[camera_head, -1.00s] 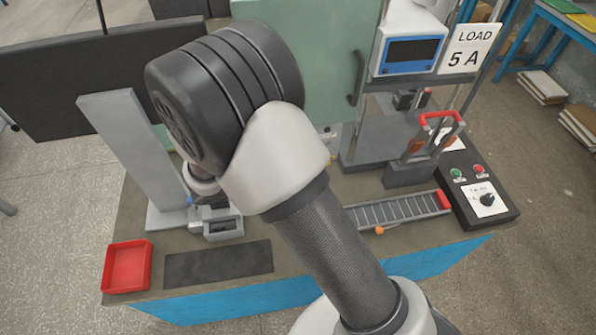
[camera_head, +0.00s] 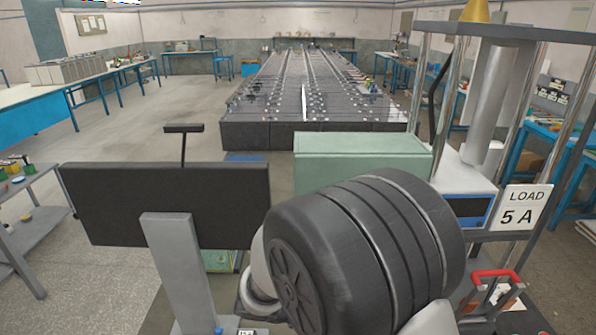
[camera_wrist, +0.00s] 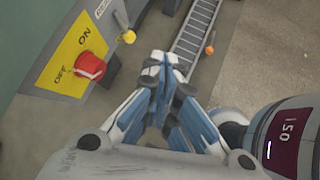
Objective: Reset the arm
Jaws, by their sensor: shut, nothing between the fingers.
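My gripper (camera_wrist: 160,70) shows in the wrist view, its blue and white fingers drawn together with nothing between them. It hangs above the bench area, apart from the things around it as far as I can tell. In the head view, the large dark joint and pale links of my arm fill the lower middle. My gripper is hidden or out of frame there.
In the wrist view, a red knob (camera_wrist: 90,67) on a yellow ON/OFF plate (camera_wrist: 70,48) lies left, a slatted grey rack (camera_wrist: 197,32) ahead. In the head view, a black panel (camera_head: 160,190) stands left, a LOAD 5 A sign (camera_head: 524,208) right.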

